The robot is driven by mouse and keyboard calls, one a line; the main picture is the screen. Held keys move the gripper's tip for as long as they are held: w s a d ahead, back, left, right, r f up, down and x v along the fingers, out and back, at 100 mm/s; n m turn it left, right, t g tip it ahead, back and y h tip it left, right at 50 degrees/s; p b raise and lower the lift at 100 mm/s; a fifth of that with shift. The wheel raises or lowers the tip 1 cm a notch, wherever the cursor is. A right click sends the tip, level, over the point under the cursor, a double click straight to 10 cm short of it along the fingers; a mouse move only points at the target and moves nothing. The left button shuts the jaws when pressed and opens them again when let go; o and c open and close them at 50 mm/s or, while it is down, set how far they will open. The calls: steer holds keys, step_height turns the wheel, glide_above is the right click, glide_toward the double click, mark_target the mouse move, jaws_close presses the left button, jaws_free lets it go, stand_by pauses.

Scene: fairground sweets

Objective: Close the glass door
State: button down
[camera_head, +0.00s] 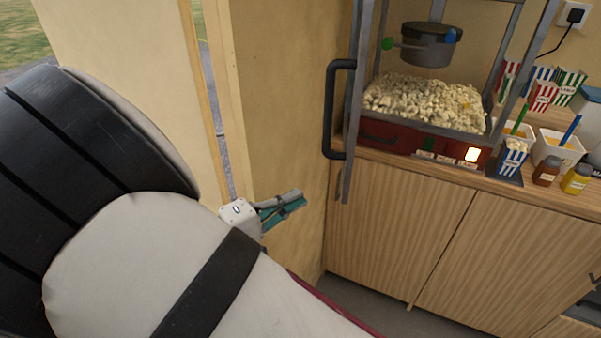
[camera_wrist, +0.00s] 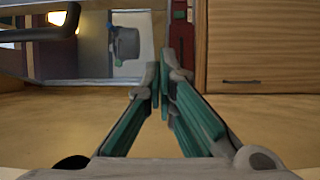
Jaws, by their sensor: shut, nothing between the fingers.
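The glass door (camera_head: 357,100) of the popcorn machine shows edge-on in the head view, with a dark frame and a black handle (camera_head: 331,110) on its left side. It stands open, swung out past the counter's front edge. My gripper (camera_head: 298,198) is below and left of the handle, apart from it, with its fingers shut and empty. In the wrist view my gripper (camera_wrist: 160,75) has its fingertips together. The dark handle (camera_wrist: 62,22) shows at the upper left there. The popcorn machine's red base (camera_head: 400,140) sits on the counter, with popcorn (camera_head: 425,100) and a kettle (camera_head: 428,45) inside.
The wooden cabinet (camera_head: 400,220) stands below the counter. Paper cups (camera_head: 512,155), white tubs (camera_head: 556,146) and small jars (camera_head: 577,179) stand right of the machine. A beige wall (camera_head: 280,90) is close behind my gripper. Free air lies in front of the cabinet.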

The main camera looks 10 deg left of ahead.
steer(key=x, duration=0.8)
steer(key=shift+w+p, duration=0.2)
steer(key=shift+p, duration=0.25)
steer(key=shift+d, duration=0.25)
